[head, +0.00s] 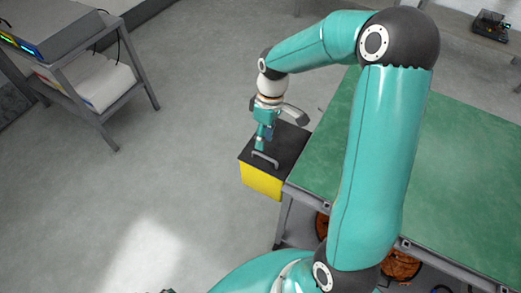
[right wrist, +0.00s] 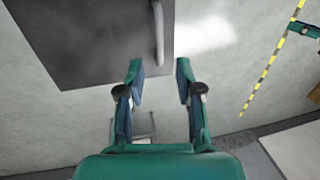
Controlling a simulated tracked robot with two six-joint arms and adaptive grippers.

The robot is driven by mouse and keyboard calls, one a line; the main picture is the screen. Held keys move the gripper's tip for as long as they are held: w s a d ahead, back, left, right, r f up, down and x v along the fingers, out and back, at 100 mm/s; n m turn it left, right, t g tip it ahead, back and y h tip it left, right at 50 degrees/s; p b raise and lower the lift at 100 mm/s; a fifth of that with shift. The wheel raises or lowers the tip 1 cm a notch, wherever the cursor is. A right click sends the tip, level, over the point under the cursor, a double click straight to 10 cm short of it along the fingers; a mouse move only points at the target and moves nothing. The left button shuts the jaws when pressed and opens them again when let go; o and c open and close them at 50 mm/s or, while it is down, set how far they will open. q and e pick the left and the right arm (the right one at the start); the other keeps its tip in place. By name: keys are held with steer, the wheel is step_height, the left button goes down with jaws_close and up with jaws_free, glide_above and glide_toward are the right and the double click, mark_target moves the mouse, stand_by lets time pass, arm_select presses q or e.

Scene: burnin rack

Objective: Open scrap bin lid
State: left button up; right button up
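The scrap bin (head: 262,182) is a yellow box at the left end of the green-topped bench. Its dark lid (head: 287,143) looks shut and flat, with a grey bar handle (head: 266,160) near the front edge. In the right wrist view the lid (right wrist: 95,35) fills the upper left, and the handle (right wrist: 158,35) lies ahead of the fingers. My left gripper cannot be made out.
The green bench (head: 465,165) lies to the right of the bin, partly hidden by my right arm. A grey rack (head: 75,60) with a white bundle stands at upper left. The floor (head: 165,150) between rack and bin is clear. A small black device (head: 491,25) sits at the far right.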

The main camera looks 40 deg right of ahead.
steer(key=f, duration=0.3)
steer(key=a+f, duration=0.1)
steer(key=f, duration=0.1)
steer(key=shift+s, duration=0.15)
steer(key=shift+r, duration=0.1)
jaws_close()
